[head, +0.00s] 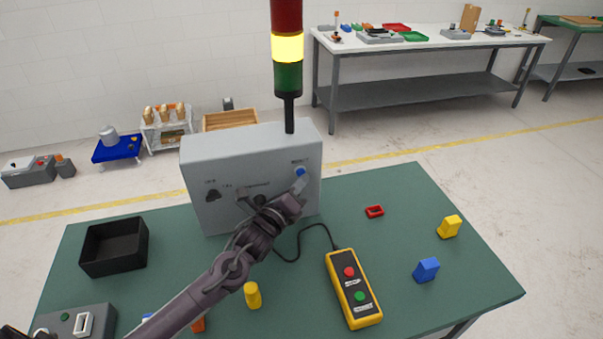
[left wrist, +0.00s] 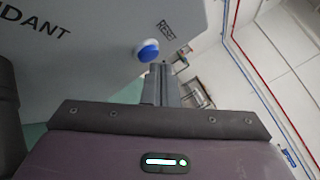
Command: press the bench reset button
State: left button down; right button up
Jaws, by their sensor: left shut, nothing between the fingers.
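The blue reset button (head: 300,171) sits at the right of the front face of a grey control box (head: 225,155) on the green table. In the left wrist view the blue button (left wrist: 148,51) stands on a white collar under the word RESET. My left gripper (head: 301,184) is shut and empty. Its fingertips are just below the button in the head view. In the left wrist view the fingertips (left wrist: 160,68) lie close to the button's lower right edge; I cannot tell whether they touch it. My right gripper is not in view.
A yellow pendant (head: 353,288) with red and green buttons lies in front, cabled to the box. A black bin (head: 114,246) stands left. Blue (head: 426,270), yellow (head: 449,226) and red (head: 374,211) pieces lie right. A stack light (head: 288,48) rises above the box.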

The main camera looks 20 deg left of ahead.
pick_arm(q)
jog(key=s+d, duration=0.1)
jog(key=s+d+p, duration=0.1)
jog(key=s, duration=0.1)
jog(key=s+d+p, duration=0.1)
jog(key=shift+s+d, duration=0.1)
jog(key=shift+s, duration=0.3)
dwell(0.6)
